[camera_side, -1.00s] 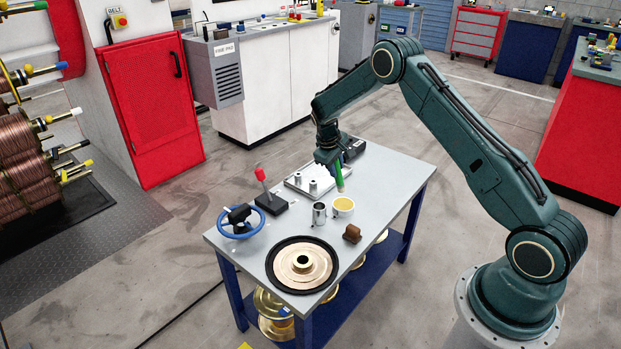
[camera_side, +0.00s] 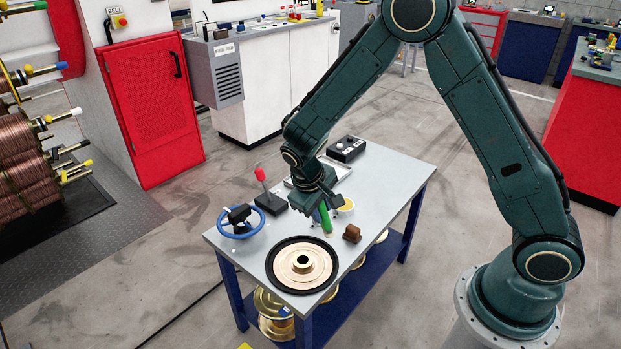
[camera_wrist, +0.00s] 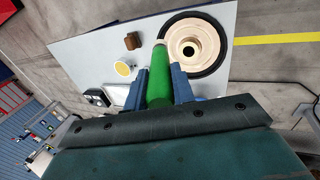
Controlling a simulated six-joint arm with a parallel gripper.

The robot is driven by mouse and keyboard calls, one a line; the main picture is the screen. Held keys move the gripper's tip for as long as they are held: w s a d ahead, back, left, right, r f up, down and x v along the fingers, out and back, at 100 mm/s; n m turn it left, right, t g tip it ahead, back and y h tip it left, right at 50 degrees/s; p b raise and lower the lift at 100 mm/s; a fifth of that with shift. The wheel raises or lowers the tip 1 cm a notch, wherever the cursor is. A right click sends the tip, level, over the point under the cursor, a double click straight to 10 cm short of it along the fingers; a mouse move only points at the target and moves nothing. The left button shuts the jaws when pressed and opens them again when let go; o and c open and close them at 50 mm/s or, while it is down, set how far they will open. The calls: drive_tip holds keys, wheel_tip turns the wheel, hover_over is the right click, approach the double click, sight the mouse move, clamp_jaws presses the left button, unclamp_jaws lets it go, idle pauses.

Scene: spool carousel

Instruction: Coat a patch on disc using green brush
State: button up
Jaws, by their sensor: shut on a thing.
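My gripper (camera_side: 318,203) is shut on the green brush (camera_side: 326,219), which hangs below the jaws, tilted, above the table. In the wrist view the green brush (camera_wrist: 160,88) runs between the two blue-grey fingers, its pale tip near the disc's edge in the picture. The disc (camera_side: 302,262) is copper-coloured with a raised hub and a black rim, flat at the table's front end. The disc also shows in the wrist view (camera_wrist: 178,42). The brush tip is apart from the disc in the side view, behind it. A cup with yellow content (camera_side: 347,205) stands behind the brush, partly hidden.
A brown block (camera_side: 352,233) sits right of the disc. A blue handwheel (camera_side: 240,222) and a red-knobbed lever (camera_side: 266,190) stand on the left. A black box (camera_side: 346,148) is at the back. The table's right side is clear.

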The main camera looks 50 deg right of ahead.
drive_tip(key=shift+s+a+r, duration=0.1)
drive_tip(key=shift+s+a, duration=0.2)
drive_tip(key=shift+s, duration=0.1)
drive_tip(key=w+a+f+y, duration=0.3)
drive_tip(key=w+a+y, duration=0.1)
drive_tip(key=w, duration=0.1)
drive_tip(key=shift+w+a, duration=0.2)
drive_tip(key=shift+f, duration=0.1)
drive_tip(key=shift+f, duration=2.4)
drive_tip(key=shift+r, duration=0.5)
drive_tip(key=shift+f, duration=0.15)
